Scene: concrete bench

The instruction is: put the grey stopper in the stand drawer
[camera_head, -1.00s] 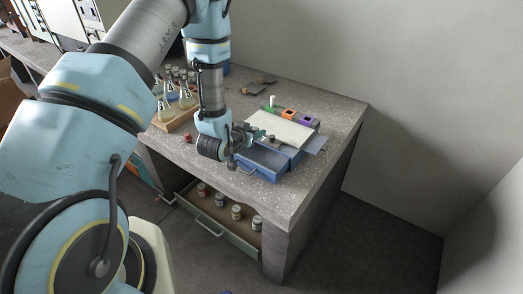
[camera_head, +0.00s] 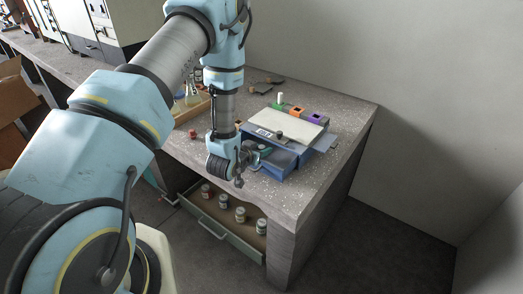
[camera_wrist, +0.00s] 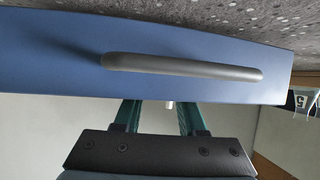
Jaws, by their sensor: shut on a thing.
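The stand (camera_head: 287,125) on the bench has a pale top, and its blue drawer (camera_head: 283,161) is pulled open toward me. In the wrist view the blue drawer front (camera_wrist: 60,62) with its dark bar handle (camera_wrist: 185,67) fills the upper part, upside down. My gripper (camera_head: 264,150) reaches level over the drawer front. Its teal fingers (camera_wrist: 163,108) stand apart with a small pale-grey piece, seemingly the grey stopper (camera_wrist: 169,104), between them. The drawer front hides the fingertips and most of the stopper.
Orange, purple and green blocks (camera_head: 297,112) stand behind the pale top. A wooden rack with flasks (camera_head: 190,105) is at the left. Below, an open bench drawer (camera_head: 226,222) holds several jars. A small red-brown piece (camera_head: 192,133) lies on the bench.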

